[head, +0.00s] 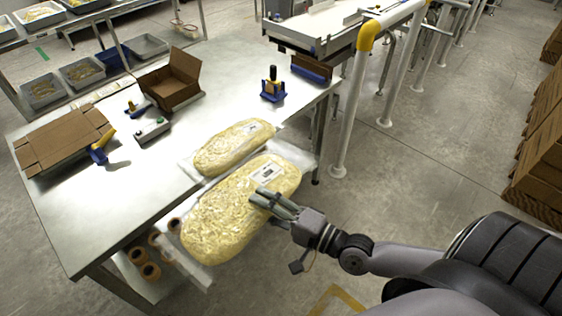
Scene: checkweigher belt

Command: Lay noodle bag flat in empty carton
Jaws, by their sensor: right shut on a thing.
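Two clear bags of pale yellow noodles are in the head view. The nearer noodle bag (225,215) is at the table's front edge, and my right gripper (272,203) is shut on its right side, beside a white label. The other noodle bag (225,148) lies just behind it on the steel table. An open, brown carton (172,88) stands farther back on the table, with its flaps up; its inside shows only partly. My left gripper is not in view.
Flattened cardboard (62,140) lies at the table's left, near a tape dispenser (100,150) and a small grey box (151,130). A blue-based tool (273,86) stands at the back right. A white post (355,105) with yellow corner stands beyond the table's right edge. Bare table lies between carton and bags.

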